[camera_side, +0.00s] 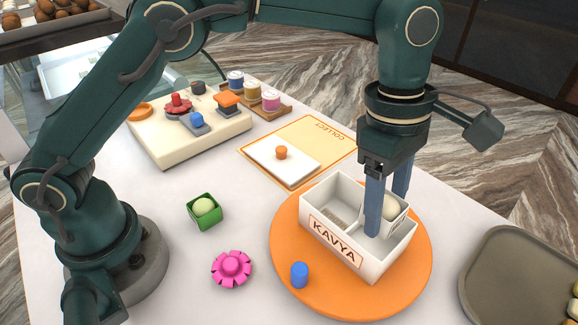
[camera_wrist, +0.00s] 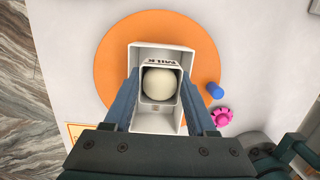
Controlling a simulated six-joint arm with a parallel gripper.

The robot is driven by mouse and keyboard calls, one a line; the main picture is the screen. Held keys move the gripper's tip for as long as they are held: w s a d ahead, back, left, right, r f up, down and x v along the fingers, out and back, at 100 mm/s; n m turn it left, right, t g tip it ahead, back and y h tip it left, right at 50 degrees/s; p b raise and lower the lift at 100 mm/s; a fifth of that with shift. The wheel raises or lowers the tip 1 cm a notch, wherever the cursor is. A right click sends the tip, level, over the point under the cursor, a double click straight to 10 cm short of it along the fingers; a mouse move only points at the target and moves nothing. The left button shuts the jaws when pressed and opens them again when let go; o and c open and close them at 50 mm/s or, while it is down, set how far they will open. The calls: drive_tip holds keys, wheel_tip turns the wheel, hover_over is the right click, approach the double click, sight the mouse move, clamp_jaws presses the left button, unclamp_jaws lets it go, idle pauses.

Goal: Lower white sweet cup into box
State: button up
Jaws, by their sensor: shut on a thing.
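My gripper (camera_side: 386,205) points down over the white box (camera_side: 362,262) labelled KAVYA. Its two blue fingers are shut on a small white cup (camera_wrist: 147,105) with a round cream sweet (camera_wrist: 160,84) in it. In the side view the sweet (camera_side: 389,206) shows between the fingers, and the cup's lower part is hidden by the near finger and box wall. The cup is within the box outline in both views, at least partly below the rim. I cannot tell whether it touches the box floor. In the wrist view, box (camera_wrist: 148,52) floor shows at both ends.
The box stands on an orange round board (camera_side: 290,235) with a blue peg (camera_side: 299,274). A green cup with a sweet (camera_side: 205,210) and a pink flower-shaped piece (camera_side: 232,268) lie left. A grey tray (camera_side: 490,270) is right; a COLLECT mat (camera_side: 325,135) lies behind.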

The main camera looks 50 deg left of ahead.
drive_tip(key=shift+f, duration=0.45)
idle(0.5)
drive_tip(key=o, duration=1.5)
drive_tip(key=shift+c, duration=0.2)
drive_tip(key=shift+w+r, duration=0.1)
drive_tip(key=shift+r, duration=3.4)
drive_tip(key=shift+a, duration=0.1)
